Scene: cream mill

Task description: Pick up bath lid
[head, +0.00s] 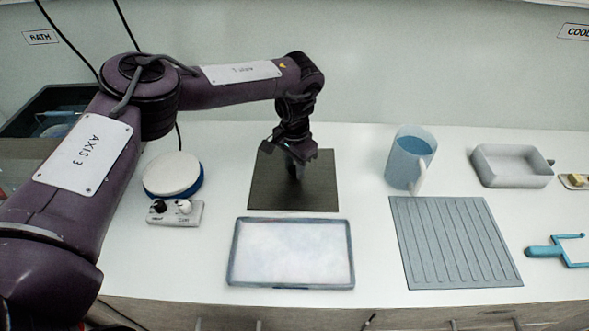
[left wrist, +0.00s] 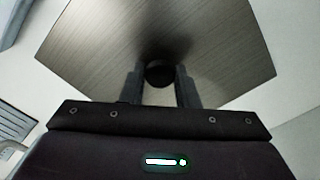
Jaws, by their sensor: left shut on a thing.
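The bath lid, a flat dark square plate (head: 322,190), is level at the middle of the white counter, behind the white tray. It fills much of the left wrist view (left wrist: 100,40), with a round black knob (left wrist: 159,73) near its middle. My left gripper (head: 293,174) points down over the plate's middle. In the left wrist view its two fingers are closed on both sides of the knob. I cannot tell whether the plate rests on the counter or hangs just above it. My right gripper is not in view.
A blue-rimmed tray (head: 291,283) lies in front of the plate. A round white-and-blue device (head: 172,175) stands left. A jug (head: 405,160), ribbed mat (head: 455,243), grey pan (head: 512,167) and blue-handled tool (head: 545,251) are right. A dark open container (head: 75,98) sits far left below the BATH sign.

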